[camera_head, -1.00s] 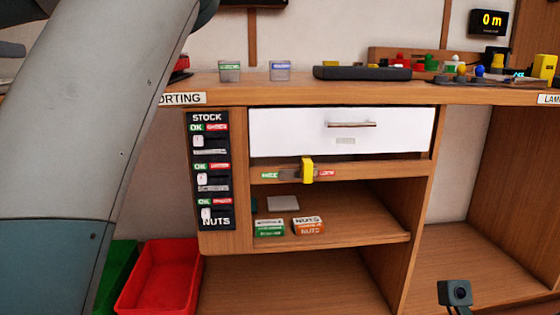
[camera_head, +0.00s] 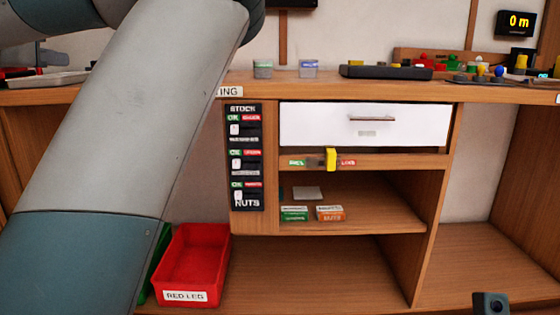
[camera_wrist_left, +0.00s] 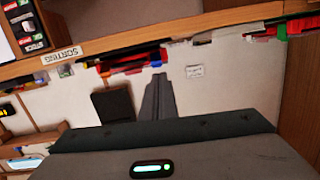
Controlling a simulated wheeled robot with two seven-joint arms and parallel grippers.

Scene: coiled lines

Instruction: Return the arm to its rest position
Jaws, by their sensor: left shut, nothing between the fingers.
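My left arm (camera_head: 140,110) fills the left of the head view. It rises from the bottom left to a bend at the top, then runs back out to the left. Its gripper is not clear in the head view. In the left wrist view, my left gripper (camera_wrist_left: 156,90) shows as a narrow dark grey shape beyond the wrist housing (camera_wrist_left: 160,150). Its fingers are together and hold nothing. The view there is upside down, with the bench edge above the gripper.
A wooden bench (camera_head: 240,92) with a closed white drawer (camera_head: 310,125) and open shelves stands ahead. A red bin (camera_head: 190,262) sits low beside my arm, with a green bin (camera_head: 152,272) partly hidden. A small black device (camera_head: 490,303) is at bottom right.

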